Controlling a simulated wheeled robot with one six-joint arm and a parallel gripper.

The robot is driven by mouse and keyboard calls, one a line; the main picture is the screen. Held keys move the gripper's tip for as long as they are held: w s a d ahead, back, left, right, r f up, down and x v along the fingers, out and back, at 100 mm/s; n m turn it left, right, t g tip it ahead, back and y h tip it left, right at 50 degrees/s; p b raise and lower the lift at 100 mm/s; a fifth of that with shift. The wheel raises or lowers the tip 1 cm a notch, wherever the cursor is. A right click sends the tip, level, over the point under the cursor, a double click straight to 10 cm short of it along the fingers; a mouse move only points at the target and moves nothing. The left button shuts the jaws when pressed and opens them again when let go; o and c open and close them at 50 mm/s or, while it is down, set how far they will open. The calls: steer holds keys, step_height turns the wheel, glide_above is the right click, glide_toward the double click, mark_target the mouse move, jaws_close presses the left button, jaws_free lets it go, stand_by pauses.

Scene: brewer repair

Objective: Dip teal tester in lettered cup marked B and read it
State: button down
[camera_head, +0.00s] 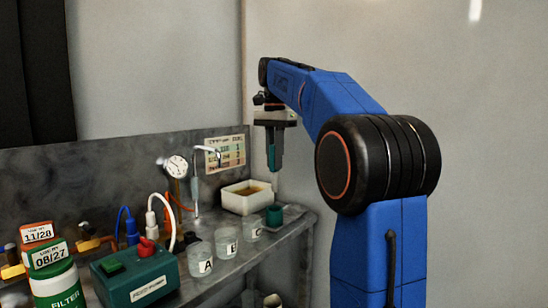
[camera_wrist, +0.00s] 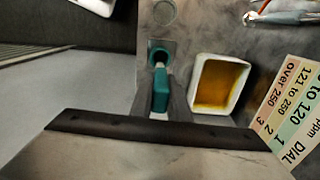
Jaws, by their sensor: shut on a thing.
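My gripper (camera_head: 274,148) is shut on the teal tester (camera_head: 271,158), which hangs upright above the far right end of the bench. In the wrist view the tester (camera_wrist: 160,92) sits between the fingers. Below it on the bench is a teal holder (camera_head: 274,215), also seen in the wrist view (camera_wrist: 158,54); the tester appears apart from it. Three clear cups stand in a row: the cup marked A (camera_head: 200,260) nearest, a middle one (camera_head: 227,243) whose letter looks like B or E, and a far one (camera_head: 252,229) whose letter is unclear.
A white basin (camera_head: 228,206) with amber liquid stands beside the holder. A coloured dial chart (camera_head: 225,152) is on the back panel. A gauge (camera_head: 175,167), a bent metal tube (camera_head: 196,190), cables and a green box (camera_head: 135,280) crowd the bench left of the cups.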

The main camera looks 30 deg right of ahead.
mark_target(274, 188)
steer(key=shift+f, duration=4.35)
steer(key=shift+a+f, duration=0.1)
steer(key=shift+f, duration=0.35)
steer(key=c, duration=1)
jaws_free()
steer(key=shift+c, duration=0.2)
steer(key=shift+r, duration=3.5)
